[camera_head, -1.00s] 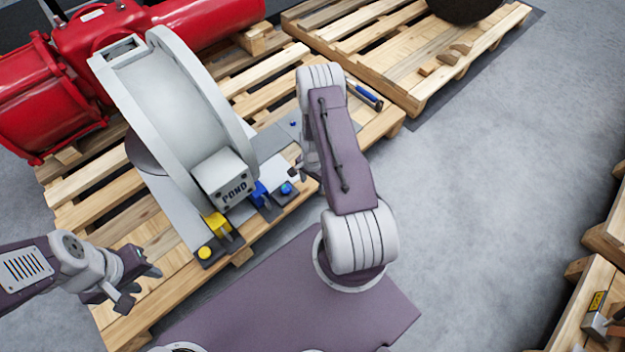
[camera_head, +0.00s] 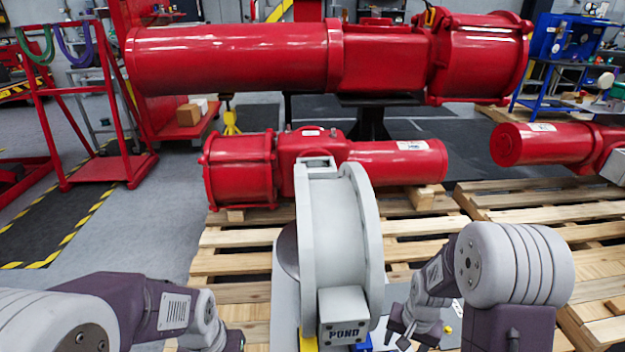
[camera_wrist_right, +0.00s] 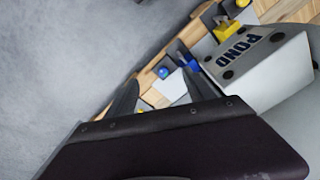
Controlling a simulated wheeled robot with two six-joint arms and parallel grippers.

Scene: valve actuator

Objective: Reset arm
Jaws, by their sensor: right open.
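My right gripper (camera_head: 400,334) is open and empty, beside the lower right of the grey POND housing (camera_head: 342,240). In the right wrist view its two dark fingers (camera_wrist_right: 160,94) stand apart, with a blue knob (camera_wrist_right: 162,72) and a white plate showing between and beyond them. The POND block shows to their right in that view. My left arm comes in at lower left; its wrist end (camera_head: 232,341) is cut by the bottom edge, so its fingers cannot be made out.
A red actuator (camera_head: 325,165) lies behind the housing on a wooden pallet (camera_head: 232,265). Another red cylinder (camera_head: 550,143) is at right. A red rack (camera_head: 95,110) stands left. Grey floor (camera_head: 170,215) is open at left.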

